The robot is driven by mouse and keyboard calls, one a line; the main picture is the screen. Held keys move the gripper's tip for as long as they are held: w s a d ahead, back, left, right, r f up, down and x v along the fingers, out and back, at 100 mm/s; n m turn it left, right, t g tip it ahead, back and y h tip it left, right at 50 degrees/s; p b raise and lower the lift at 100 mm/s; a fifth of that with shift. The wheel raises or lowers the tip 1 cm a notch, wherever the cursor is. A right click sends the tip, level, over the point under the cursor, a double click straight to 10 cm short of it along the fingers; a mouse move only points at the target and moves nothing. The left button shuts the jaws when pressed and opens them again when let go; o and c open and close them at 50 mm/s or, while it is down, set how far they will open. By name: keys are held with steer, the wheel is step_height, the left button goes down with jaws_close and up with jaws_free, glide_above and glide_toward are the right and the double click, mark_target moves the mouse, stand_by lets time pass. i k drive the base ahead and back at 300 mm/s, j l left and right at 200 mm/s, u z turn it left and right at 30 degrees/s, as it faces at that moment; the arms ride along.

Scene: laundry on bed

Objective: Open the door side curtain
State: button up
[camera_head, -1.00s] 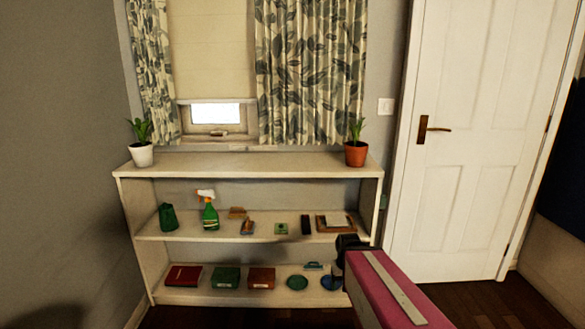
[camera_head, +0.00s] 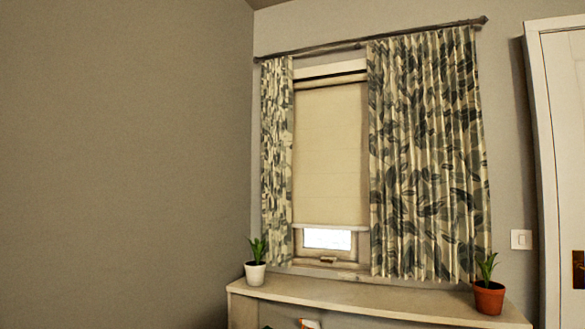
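The door side curtain (camera_head: 428,150) is the right one, cream with grey-green leaves. It hangs in folds from the rod (camera_head: 370,42) and covers the right part of the window, down to the shelf top. The narrower left curtain (camera_head: 276,160) hangs bunched at the window's left edge. A beige blind (camera_head: 330,155) fills most of the gap between them, with a strip of bright glass (camera_head: 327,239) below it. My gripper and arm are out of this view.
The shelf unit (camera_head: 350,295) stands below the window. A white-potted plant (camera_head: 255,272) is on its left end and a terracotta-potted plant (camera_head: 488,294) on its right end, close to the curtain's lower right. A light switch (camera_head: 521,239) and the white door (camera_head: 565,170) are at right.

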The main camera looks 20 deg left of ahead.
mark_target(378, 212)
steer(key=i+j+z, duration=0.1)
steer(key=i+j, duration=0.35)
steer(key=j, duration=0.25)
steer(key=i+j+z, duration=0.1)
steer(key=j, duration=0.25)
steer(key=i+j, duration=0.25)
steer(key=j, duration=0.15)
steer(key=i+j, duration=0.15)
steer(key=j, duration=0.25)
steer(key=z, duration=0.05)
